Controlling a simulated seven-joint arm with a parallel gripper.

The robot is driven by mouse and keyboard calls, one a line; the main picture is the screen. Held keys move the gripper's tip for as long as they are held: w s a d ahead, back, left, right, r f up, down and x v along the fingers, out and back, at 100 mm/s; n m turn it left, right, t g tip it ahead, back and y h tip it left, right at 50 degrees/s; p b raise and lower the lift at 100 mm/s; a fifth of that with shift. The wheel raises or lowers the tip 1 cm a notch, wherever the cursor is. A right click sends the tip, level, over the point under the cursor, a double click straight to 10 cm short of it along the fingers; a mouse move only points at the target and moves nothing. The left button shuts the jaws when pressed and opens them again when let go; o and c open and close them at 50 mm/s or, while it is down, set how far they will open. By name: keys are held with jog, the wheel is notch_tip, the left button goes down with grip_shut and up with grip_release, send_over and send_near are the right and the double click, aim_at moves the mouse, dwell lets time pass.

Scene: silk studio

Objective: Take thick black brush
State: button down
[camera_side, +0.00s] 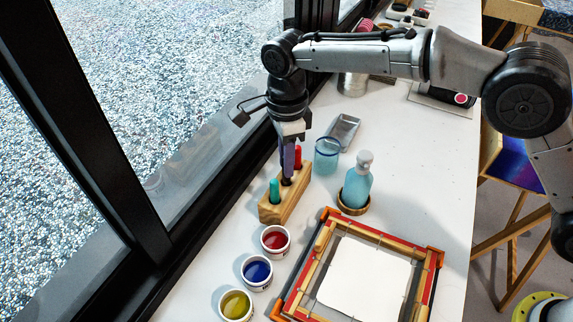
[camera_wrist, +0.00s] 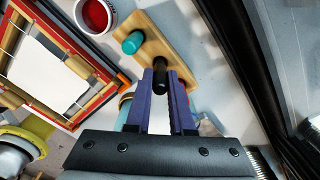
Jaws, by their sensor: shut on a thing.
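A wooden brush holder (camera_side: 287,203) stands on the white table near the window. A teal-handled brush (camera_side: 275,191) stands at its near end and a red-handled brush (camera_side: 298,157) at its far end. My gripper (camera_side: 287,177) is over the middle of the holder, pointing down. In the wrist view the thick black brush (camera_wrist: 161,76) is between my two purple fingers, and my gripper is shut on it. The brush's lower part is hidden in the holder (camera_wrist: 178,47). The teal brush (camera_wrist: 133,42) is beside it; the red one is mostly hidden by a finger.
Cups of red (camera_side: 275,240), blue (camera_side: 257,271) and yellow paint (camera_side: 236,305) line up in front of the holder. A blue glass (camera_side: 327,156) and a blue bottle (camera_side: 357,183) stand to its right. A framed white silk (camera_side: 366,279) lies at front right. The window frame (camera_side: 185,235) is close on the left.

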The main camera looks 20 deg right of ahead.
jog(key=s+d+r, duration=0.8)
jog(key=s+r, duration=0.3)
jog(key=shift+d, duration=0.3)
